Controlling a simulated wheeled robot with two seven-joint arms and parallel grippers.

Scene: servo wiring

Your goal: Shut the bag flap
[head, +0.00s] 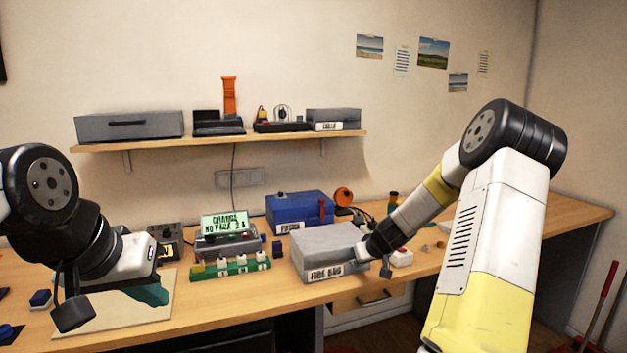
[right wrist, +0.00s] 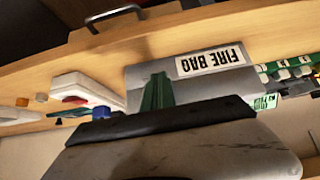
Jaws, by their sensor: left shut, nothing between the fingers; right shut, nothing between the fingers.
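The fire bag (head: 325,250) is a grey box-shaped bag with a white label on its front, on the bench at centre. Its top looks flat and level; I cannot tell whether the flap lies fully down. In the right wrist view the bag (right wrist: 140,75) and its label appear upside down. My right gripper's green fingers (right wrist: 157,92) are shut and empty, overlapping the bag there; contact is unclear. In the head view the right hand is at the bag's right end, its fingertips hidden. My left gripper (head: 152,294) has teal fingers, shut and empty, over a pale mat at left.
A blue case (head: 298,210) stands behind the bag. A display unit (head: 225,228) and a green terminal strip (head: 230,268) are to its left. A white device with a red switch (head: 401,257) is close on its right. A pale mat (head: 100,322) lies at left. A shelf (head: 220,139) hangs above.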

